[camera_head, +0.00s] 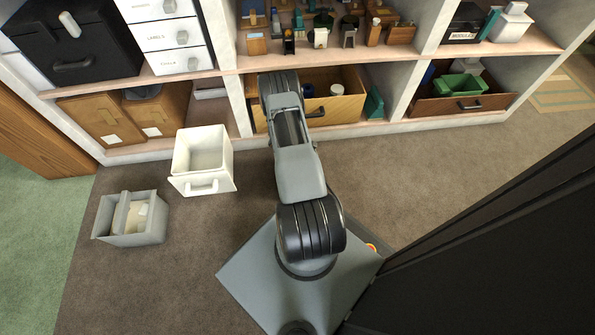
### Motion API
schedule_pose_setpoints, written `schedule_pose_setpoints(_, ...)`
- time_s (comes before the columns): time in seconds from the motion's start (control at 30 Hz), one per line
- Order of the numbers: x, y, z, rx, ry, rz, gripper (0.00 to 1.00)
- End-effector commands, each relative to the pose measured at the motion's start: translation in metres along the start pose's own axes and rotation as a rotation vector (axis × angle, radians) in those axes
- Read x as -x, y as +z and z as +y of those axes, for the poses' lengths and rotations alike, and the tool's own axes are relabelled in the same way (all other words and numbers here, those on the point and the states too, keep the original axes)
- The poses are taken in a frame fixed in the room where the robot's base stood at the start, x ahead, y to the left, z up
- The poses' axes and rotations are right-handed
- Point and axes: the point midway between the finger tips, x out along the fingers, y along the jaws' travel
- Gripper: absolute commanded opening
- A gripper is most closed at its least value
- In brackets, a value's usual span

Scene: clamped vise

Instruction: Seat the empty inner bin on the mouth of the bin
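A grey open-topped bin (150,238) stands on the carpet at the lower left. A grey upright piece and a beige item with a white patch show inside it; I cannot tell whether either belongs to an inner bin. To its upper right stands a white open box (215,184) with a front handle, which looks empty. I cannot tell which of these is the task's inner bin. My arm reaches up the picture toward the lower middle shelf bay. My gripper is not visible; its end is hidden beyond the arm's far link.
A wooden drawer (343,108) with items in it is behind my arm's end. A shelf unit (390,50) full of boxes and small items spans the top. A brown bin (440,104) holds a green tray at right. A dark panel (480,260) fills the lower right. Carpet is clear around the floor boxes.

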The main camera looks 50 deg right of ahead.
Motion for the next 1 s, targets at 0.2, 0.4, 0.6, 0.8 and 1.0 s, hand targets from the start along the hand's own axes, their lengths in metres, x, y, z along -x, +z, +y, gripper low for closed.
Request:
schedule_pose_setpoints(0.2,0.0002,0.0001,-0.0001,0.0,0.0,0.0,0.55)
schedule_pose_setpoints(0.4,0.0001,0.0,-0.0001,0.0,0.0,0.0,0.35)
schedule_pose_setpoints(0.6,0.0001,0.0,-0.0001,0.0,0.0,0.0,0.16)
schedule_pose_setpoints(0.8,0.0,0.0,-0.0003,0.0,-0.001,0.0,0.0)
schedule_pose_setpoints(1.0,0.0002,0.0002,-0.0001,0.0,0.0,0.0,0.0)
